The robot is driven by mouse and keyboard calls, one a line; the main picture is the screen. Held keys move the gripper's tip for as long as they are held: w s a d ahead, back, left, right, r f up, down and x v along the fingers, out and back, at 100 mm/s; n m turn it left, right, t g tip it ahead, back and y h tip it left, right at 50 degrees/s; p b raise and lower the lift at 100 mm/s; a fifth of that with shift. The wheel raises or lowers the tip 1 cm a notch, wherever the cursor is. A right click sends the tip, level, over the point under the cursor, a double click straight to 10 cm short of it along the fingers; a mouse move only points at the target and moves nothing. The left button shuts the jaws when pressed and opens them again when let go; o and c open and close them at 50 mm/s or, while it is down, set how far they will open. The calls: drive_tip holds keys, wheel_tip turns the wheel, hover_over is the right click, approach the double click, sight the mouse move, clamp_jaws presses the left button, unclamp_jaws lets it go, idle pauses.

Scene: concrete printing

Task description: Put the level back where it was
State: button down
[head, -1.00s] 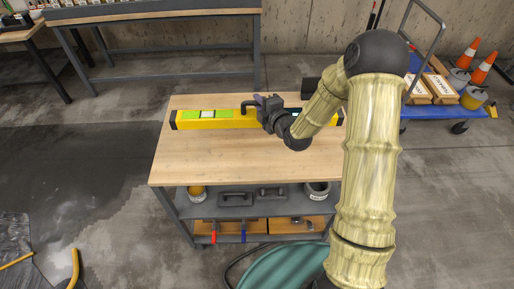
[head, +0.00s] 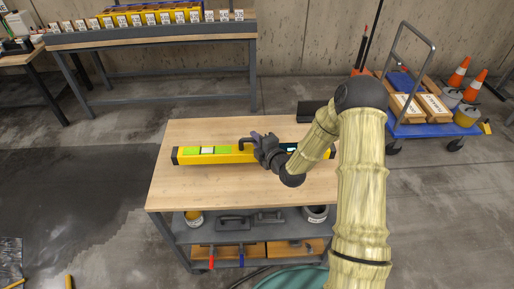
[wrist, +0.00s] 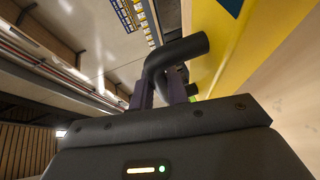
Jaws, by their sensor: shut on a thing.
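The level (head: 222,150) is a long yellow bar with black ends, green-and-white panels and a black bent handle. It lies left to right over the wooden top of the cart (head: 240,195); I cannot tell whether it touches the top. My gripper (head: 256,141) is at the middle of the level, shut on its black handle. In the wrist view, the purple fingers (wrist: 160,88) are at the curved black handle (wrist: 183,47), with the yellow side of the level (wrist: 235,55) just to the right. My forearm hides part of the level's right half.
A dark box (head: 311,111) sits at the cart's back right edge. The lower shelf (head: 205,232) holds tools and tins. A long bench (head: 150,35) with a row of labelled items stands behind, and a blue trolley (head: 425,129) with boxes stands at right.

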drive_tip(key=shift+s+a+r, duration=0.15)
drive_tip(key=shift+f+p, duration=0.3)
drive_tip(key=shift+f, duration=1.75)
drive_tip(key=shift+f, duration=0.1)
drive_tip(key=c, duration=1.8)
unclamp_jaws()
drive_tip(key=shift+f, duration=0.2)
drive_tip(key=o, duration=0.4)
drive_tip(key=shift+r, duration=0.1)
drive_tip(key=shift+o, duration=0.2)
